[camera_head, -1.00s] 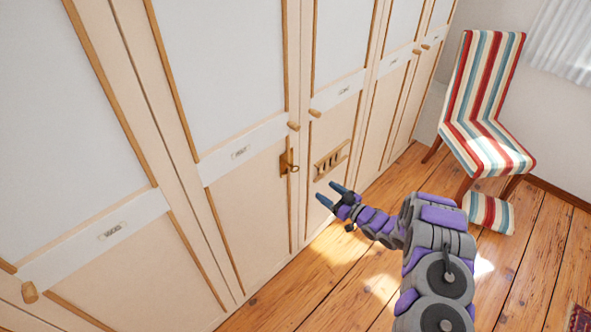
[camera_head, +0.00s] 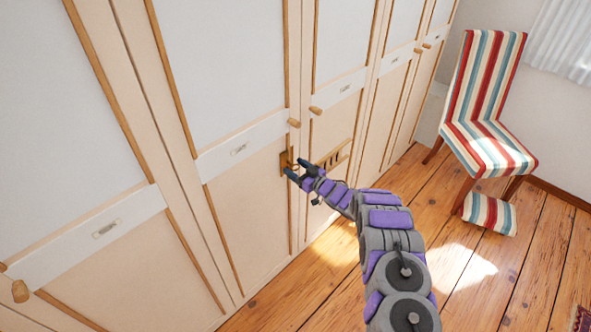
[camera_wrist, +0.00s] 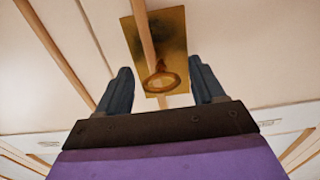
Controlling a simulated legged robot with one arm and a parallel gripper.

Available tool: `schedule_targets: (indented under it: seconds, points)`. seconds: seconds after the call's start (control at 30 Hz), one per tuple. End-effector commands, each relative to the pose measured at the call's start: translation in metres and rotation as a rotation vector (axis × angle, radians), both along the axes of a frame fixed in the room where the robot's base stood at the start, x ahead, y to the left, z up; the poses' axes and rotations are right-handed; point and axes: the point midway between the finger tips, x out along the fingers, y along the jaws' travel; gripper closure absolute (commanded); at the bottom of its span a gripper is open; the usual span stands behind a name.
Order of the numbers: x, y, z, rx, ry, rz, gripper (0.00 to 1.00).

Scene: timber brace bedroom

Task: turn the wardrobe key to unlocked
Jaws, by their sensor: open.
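The brass lock plate (camera_head: 283,158) sits on the wardrobe door (camera_head: 245,175), near its wooden edge strip. My gripper (camera_head: 295,168) is at the plate with its two dark fingers open, and it covers most of the key in the head view. In the wrist view, the key's round brass ring (camera_wrist: 161,82) shows in front of the lock plate (camera_wrist: 175,35). The ring lies between the tips of my gripper (camera_wrist: 161,78), with a gap on each side. Neither finger appears to touch it.
A wooden knob (camera_head: 294,123) sticks out above the lock. A slotted wooden holder (camera_head: 340,155) is on the panel just right of my gripper. A striped chair (camera_head: 485,140) stands at the far right. The wooden floor (camera_head: 300,305) in front of the wardrobe is clear.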

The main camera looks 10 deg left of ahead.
Motion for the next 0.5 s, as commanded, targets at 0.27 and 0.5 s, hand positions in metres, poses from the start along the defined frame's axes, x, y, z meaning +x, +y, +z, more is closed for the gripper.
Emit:
schedule_targets:
  seconds: [0.27,0.5]
  points:
    - [0.0025,0.0038,0.0000,0.001,0.001,0.000,0.32]
    - [0.0024,0.0036,-0.0001,0.001,0.001,0.000,0.45]
